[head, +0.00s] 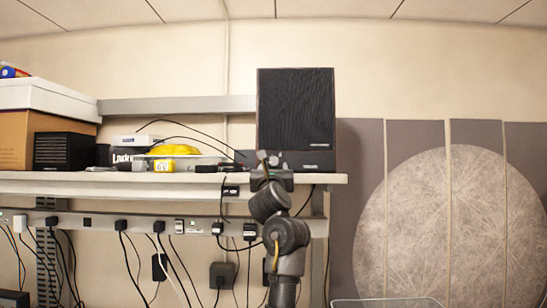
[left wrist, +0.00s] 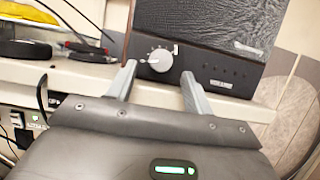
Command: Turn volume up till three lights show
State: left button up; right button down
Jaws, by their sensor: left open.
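A black speaker (head: 296,112) stands on the shelf, above a dark front panel (head: 312,160). In the left wrist view the speaker (left wrist: 215,22) rises over the dark panel (left wrist: 222,72), which carries a round silver volume knob (left wrist: 159,59) with a pale pointer. I cannot make out any lit volume lights on the panel. My left gripper (head: 269,160) is at the shelf's front edge, before the panel. In the wrist view its two grey fingers (left wrist: 157,78) are open, one each side of the knob's lower part; I cannot tell whether they touch it. The head view hides the knob behind the gripper.
The shelf (head: 215,177) also holds a yellow item (head: 174,150) in a tray, a black box (head: 63,151) and a white box (head: 48,95) on cardboard. Plugs and cables hang from a power rail (head: 150,226) below. A large round disc (head: 430,225) stands at right.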

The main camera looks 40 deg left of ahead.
aim_at(274, 163)
pick_arm(q)
jog(key=shift+p+x, duration=0.7)
jog(key=shift+x, duration=0.9)
jog(key=shift+d, duration=0.1)
